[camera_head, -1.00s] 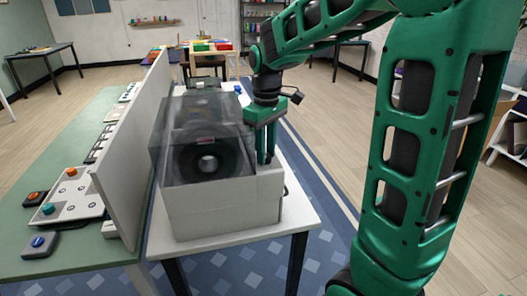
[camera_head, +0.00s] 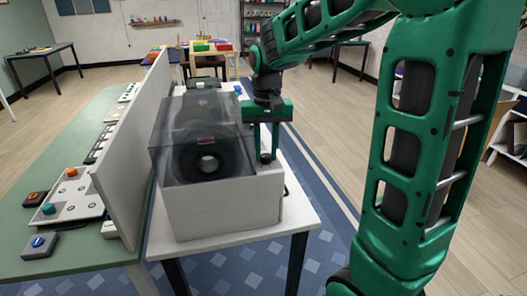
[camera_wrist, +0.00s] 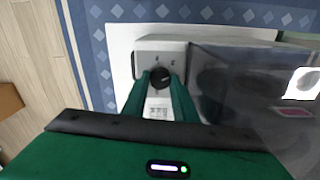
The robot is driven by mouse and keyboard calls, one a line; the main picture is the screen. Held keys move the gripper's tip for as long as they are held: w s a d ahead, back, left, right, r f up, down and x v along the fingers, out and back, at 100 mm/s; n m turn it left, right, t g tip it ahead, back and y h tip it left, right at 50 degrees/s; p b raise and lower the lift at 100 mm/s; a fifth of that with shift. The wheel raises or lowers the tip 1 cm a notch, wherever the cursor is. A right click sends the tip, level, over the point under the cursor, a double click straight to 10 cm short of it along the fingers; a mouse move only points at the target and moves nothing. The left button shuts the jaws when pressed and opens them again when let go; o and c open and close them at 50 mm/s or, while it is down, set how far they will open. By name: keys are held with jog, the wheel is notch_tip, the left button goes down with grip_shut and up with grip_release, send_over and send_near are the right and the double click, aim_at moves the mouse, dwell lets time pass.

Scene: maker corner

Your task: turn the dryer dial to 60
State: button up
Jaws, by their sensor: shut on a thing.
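The dryer (camera_head: 222,205) is a light grey box with a smoky clear lid (camera_head: 200,125), shut over a dark spool (camera_head: 207,162), on a white table. The lid also shows in the wrist view (camera_wrist: 245,85). The dryer dial (camera_wrist: 160,77) is a round black knob on the box's light top panel, with small marks around it. My gripper (camera_wrist: 160,80) points down at the box's right side with a finger on either side of the dial, shut on it. The marks are too small to read.
A white upright board (camera_head: 130,140) stands close left of the dryer. Beyond it, a green table (camera_head: 85,245) holds several small button and switch panels. The white table (camera_head: 300,205) has a narrow free strip right of the dryer, with open floor beyond.

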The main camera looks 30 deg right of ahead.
jog(key=shift+r+m, duration=0.1)
jog(key=shift+m, duration=0.2)
jog(key=o, duration=1)
jog(key=shift+o, duration=0.2)
jog(key=shift+a, duration=0.1)
